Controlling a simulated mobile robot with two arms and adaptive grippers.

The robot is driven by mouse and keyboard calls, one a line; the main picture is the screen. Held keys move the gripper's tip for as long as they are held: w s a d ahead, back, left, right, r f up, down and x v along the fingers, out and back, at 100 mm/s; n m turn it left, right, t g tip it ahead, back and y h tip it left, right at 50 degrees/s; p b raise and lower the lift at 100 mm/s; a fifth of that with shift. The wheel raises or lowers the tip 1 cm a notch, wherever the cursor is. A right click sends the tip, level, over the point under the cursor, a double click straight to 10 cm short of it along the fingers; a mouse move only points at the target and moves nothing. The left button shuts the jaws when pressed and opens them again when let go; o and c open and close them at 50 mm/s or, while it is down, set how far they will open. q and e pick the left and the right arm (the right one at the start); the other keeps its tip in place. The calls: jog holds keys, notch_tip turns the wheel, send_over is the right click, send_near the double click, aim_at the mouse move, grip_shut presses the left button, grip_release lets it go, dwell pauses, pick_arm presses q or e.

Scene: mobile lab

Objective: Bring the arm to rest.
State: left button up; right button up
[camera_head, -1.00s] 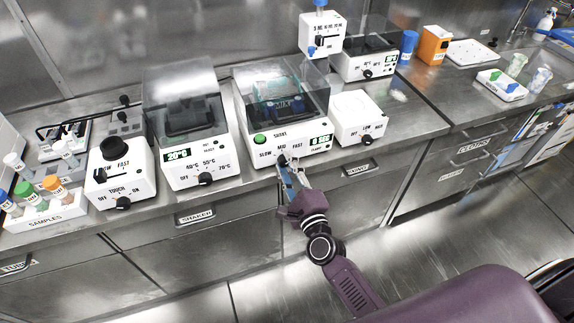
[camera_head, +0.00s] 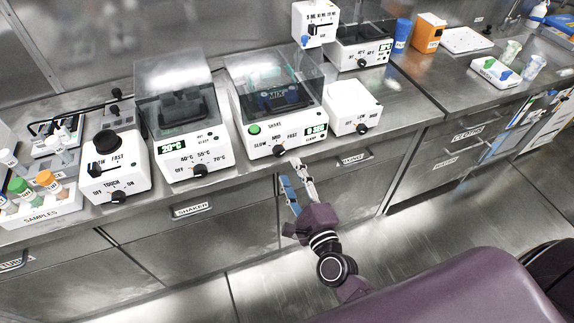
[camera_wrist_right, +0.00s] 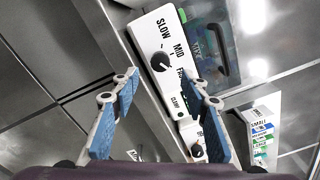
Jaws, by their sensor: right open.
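My right gripper (camera_head: 292,186) is open and empty in the head view, in front of the bench edge and below the shaker (camera_head: 278,105). In the right wrist view its two blue-padded fingers (camera_wrist_right: 166,108) stand wide apart with nothing between them. The shaker's black speed knob (camera_head: 280,151) shows just beyond the fingertips, apart from them. The knob also shows in the right wrist view (camera_wrist_right: 159,62), above the fingers. The shaker has a clear lid, a green button and a lit display. My left gripper is not in view.
A heater (camera_head: 188,150) and a vortex mixer (camera_head: 117,168) stand left of the shaker. A small white device with a knob (camera_head: 351,107) stands at its right. A sample rack (camera_head: 40,208) is at the far left. The floor before the drawers is clear.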

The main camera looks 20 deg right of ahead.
jog(key=shift+s, duration=0.4)
jog(key=s+f+n+g, duration=0.3)
jog(key=s+f+n, duration=0.15)
jog(key=f, duration=0.65)
jog(key=s+f+n+g+y, duration=0.1)
jog(key=s+f+n+g, duration=0.3)
jog(key=f, duration=0.7)
jog(key=s+f+n+g, duration=0.1)
jog(key=s+f+n, duration=0.45)
jog(key=f, duration=0.45)
jog(key=s+d+f+n+g, duration=0.2)
jog(key=s+f, duration=0.4)
jog(key=s, duration=0.3)
jog(key=s+d+f+n+g+h, duration=0.1)
jog(key=s+f+n+g, duration=0.3)
jog(key=s, duration=0.6)
jog(key=s+d+f+n+g, duration=0.2)
jog(key=s+f+n+g, duration=0.1)
jog(key=s+f+n, duration=0.2)
jog(key=s+f, duration=0.2)
jog(key=s, duration=0.2)
jog(key=shift+s+d+f+n+h, duration=0.3)
jog(key=shift+d+f, duration=0.05)
jog(key=shift+d, duration=0.05)
